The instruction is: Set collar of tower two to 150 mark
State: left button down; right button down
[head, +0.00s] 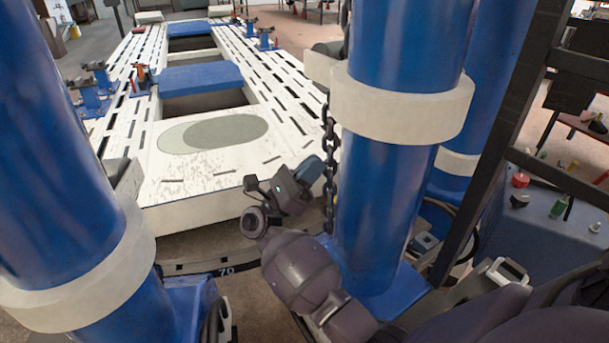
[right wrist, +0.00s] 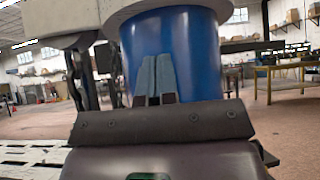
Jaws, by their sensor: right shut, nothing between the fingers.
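Blue tower columns carry white collars. The nearer right column (head: 385,190) has a white collar (head: 400,112) around it at upper height, with a dark chain (head: 330,165) hanging at its left side. The left column (head: 50,150) has another white collar (head: 90,275), lower in the picture. I see no label telling which is tower two, and no 150 mark. My right gripper (head: 314,168) is shut and empty, left of the right column and below its collar. In the right wrist view its blue-grey fingers (right wrist: 155,75) are together before a blue column (right wrist: 200,60). My left gripper is out of view.
A white slotted frame bench (head: 190,185) with blue pads stretches away behind the columns. A further blue column with a collar (head: 457,162) stands behind the right one. A dark ladder-like frame (head: 500,130) and a blue table (head: 550,215) with small items are at right.

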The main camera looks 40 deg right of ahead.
aim_at(338, 119)
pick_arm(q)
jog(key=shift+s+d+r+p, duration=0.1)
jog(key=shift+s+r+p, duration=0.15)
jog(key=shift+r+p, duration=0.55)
pick_arm(e)
jog(key=d+r, duration=0.3)
jog(key=r, duration=0.4)
jog(key=shift+s, duration=0.35)
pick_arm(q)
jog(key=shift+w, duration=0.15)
